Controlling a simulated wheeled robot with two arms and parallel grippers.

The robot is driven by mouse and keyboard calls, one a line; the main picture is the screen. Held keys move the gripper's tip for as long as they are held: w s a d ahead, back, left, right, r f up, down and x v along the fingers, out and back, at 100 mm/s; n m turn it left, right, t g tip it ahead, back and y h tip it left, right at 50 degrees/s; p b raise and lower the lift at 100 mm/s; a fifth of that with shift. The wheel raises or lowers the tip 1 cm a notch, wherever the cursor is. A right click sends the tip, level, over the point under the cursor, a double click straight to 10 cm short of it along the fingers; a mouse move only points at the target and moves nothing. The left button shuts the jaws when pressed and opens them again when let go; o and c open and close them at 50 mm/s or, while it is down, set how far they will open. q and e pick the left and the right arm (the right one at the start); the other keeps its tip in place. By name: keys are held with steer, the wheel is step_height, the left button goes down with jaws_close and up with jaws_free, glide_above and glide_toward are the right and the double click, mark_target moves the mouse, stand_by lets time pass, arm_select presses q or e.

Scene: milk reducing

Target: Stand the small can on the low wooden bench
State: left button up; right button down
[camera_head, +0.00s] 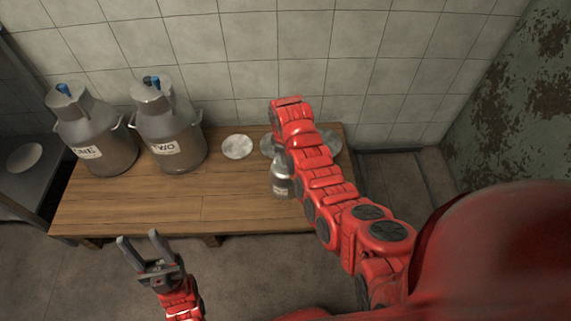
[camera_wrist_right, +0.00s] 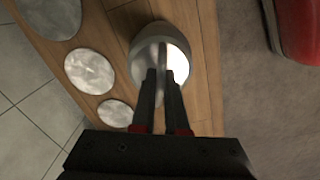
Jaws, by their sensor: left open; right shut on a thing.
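The small metal can (camera_head: 281,183) appears upright over the right part of the low wooden bench (camera_head: 130,208), partly hidden by my right arm. I cannot tell whether its base touches the wood. In the right wrist view the can (camera_wrist_right: 147,62) lies at the tips of my right gripper (camera_wrist_right: 162,75). Its two fingers are close together, shut on the can's upper part; the exact grip is hard to see. In the head view the right gripper is hidden behind its own arm. My left gripper (camera_head: 142,242) is open and empty in front of the bench's left part.
Two large grey cans, labelled ONE (camera_head: 100,140) and TWO (camera_head: 172,135), stand on the bench's left. Flat round discs, one of them pale (camera_head: 237,147), lie along its back. A tiled wall (camera_head: 240,60) is behind. The bench's front middle is clear.

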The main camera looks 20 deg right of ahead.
mark_target(285, 174)
steer(key=shift+f+b, duration=0.45)
steer(key=shift+f, duration=1.35)
steer(key=shift+r, duration=0.1)
steer(key=c, duration=0.9)
jaws_free()
